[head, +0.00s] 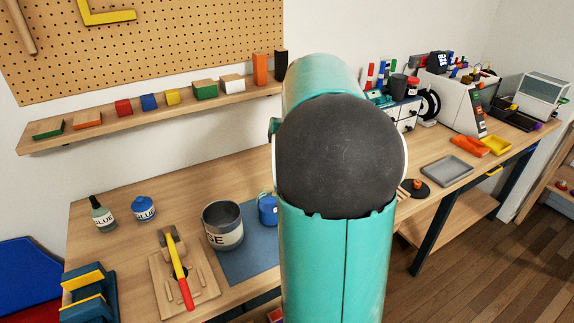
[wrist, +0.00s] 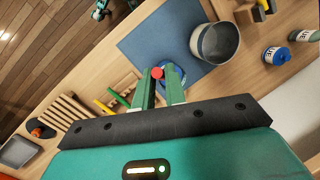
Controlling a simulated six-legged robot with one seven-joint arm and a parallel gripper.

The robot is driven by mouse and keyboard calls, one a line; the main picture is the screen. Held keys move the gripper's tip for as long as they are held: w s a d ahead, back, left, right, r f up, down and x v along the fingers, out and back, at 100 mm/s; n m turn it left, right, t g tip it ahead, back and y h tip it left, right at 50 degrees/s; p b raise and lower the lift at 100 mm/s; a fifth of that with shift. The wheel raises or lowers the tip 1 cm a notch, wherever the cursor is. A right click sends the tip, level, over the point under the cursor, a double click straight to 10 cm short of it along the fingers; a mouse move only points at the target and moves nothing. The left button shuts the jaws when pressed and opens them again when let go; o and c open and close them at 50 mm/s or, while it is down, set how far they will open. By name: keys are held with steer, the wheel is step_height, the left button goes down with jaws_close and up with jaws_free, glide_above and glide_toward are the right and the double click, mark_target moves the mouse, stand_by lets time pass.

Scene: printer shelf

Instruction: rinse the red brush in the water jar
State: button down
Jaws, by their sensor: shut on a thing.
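My gripper (wrist: 160,88) is shut on the red brush (wrist: 157,73). Only the brush's round red end shows between the green fingertips; the rest is hidden. The grey jar (wrist: 215,43) stands upright and open-topped, up and right of the fingertips in the wrist view. It also shows in the head view (head: 222,232), with a pale label ending in "SE". My gripper is apart from this jar and over the blue mat's edge, in front of a blue mug (wrist: 177,72). In the head view my teal arm hides the gripper and brush.
The blue mat (head: 245,262) lies beside a wooden tray (head: 204,291) with a hammer. Green and yellow handles (wrist: 118,98) lie close left of my gripper in the wrist view. A slatted rack (wrist: 72,112) is farther left.

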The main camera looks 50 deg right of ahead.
steer(key=shift+r, duration=0.1)
steer(key=shift+r, duration=1.9)
